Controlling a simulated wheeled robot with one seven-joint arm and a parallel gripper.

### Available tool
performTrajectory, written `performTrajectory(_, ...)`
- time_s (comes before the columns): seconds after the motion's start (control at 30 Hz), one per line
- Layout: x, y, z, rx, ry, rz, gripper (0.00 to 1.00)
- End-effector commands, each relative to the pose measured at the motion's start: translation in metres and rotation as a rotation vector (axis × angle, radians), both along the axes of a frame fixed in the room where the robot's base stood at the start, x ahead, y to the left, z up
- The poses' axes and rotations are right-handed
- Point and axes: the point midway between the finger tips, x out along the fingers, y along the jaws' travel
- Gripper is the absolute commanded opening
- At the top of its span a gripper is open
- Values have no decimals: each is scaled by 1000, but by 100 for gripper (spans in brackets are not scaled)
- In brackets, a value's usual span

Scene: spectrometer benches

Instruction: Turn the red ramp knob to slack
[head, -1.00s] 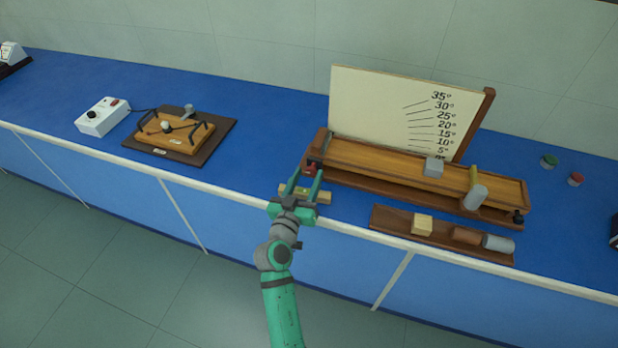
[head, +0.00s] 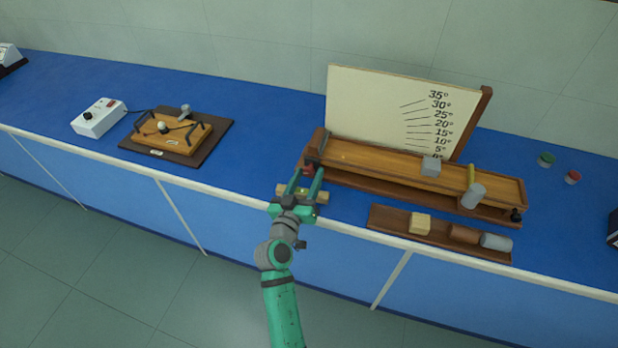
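The small red ramp knob (head: 308,170) is at the left front end of the wooden ramp (head: 385,161) in the head view. My gripper (head: 309,172) reaches in from the front, with its two green fingers apart on either side of the knob. The fingers look open; whether either touches the knob is too small to tell. The fingers hide part of the knob and its mount, and I cannot read its setting. A cream angle board (head: 380,105) stands upright behind the ramp.
A grey block (head: 431,167) and a grey cylinder (head: 473,196) are at the ramp's right part. A wooden tray (head: 390,219) with several blocks lies in front. A small wooden bar (head: 322,197) lies by my gripper.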

Motion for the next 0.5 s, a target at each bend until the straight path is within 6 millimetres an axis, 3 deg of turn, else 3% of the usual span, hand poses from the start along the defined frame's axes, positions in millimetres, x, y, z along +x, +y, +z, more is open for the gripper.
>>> performTrajectory(0.33, -4, 9, -1, 0, 1, 12, 44)
performTrajectory(0.5, -23, 16, -1, 2, 1, 14, 44)
